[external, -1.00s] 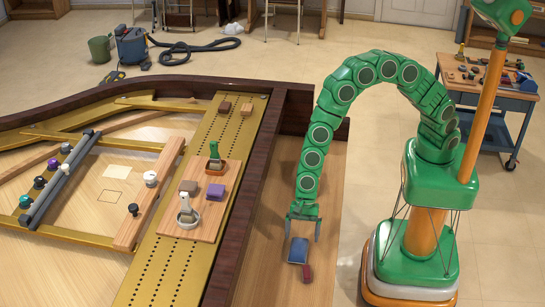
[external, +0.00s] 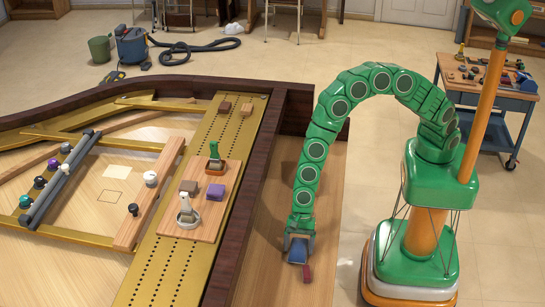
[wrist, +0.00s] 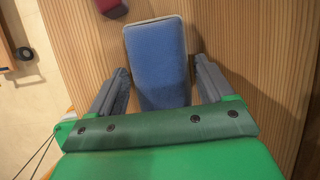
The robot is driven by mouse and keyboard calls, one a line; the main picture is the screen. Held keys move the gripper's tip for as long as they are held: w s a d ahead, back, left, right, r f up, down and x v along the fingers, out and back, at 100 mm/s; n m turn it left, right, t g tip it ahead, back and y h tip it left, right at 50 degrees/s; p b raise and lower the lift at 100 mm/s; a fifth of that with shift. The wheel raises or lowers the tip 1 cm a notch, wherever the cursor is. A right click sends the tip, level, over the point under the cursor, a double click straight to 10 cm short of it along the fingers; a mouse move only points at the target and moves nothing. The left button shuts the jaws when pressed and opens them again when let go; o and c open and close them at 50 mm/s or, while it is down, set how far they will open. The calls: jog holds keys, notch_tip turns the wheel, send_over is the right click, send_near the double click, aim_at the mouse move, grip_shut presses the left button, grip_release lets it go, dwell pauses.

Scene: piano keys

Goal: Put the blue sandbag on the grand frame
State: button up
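The blue sandbag (external: 298,251) lies on the wooden ledge beside the dark rim, and it fills the middle of the wrist view (wrist: 158,62). My gripper (external: 299,240) is down over it, with one finger on each side. In the wrist view my gripper (wrist: 160,88) is open, with narrow gaps between the fingers and the bag. The bag's near end is hidden under the gripper body. The gold grand frame (external: 198,252) is to the left, across the dark rim.
A small red block (external: 307,273) lies close to the sandbag's front end. A wooden tray (external: 205,226) on the frame holds erasers and stamp-like tools. The dark raised rim (external: 248,205) stands between the ledge and the frame. A pale square (external: 117,171) and an outlined square (external: 109,196) lie further left.

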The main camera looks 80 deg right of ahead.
aim_at(299, 245)
jog(key=c, duration=1.2)
jog(key=shift+r, duration=0.1)
jog(key=shift+r, duration=0.6)
notch_tip(299, 245, up, 2)
jog(key=shift+d+r, duration=0.1)
jog(key=s+d+r, duration=0.8)
jog(key=s+r, duration=0.1)
jog(key=s, duration=0.1)
jog(key=shift+s+d+r, duration=0.25)
jog(key=shift+s+d, duration=0.1)
jog(key=shift+s, duration=0.05)
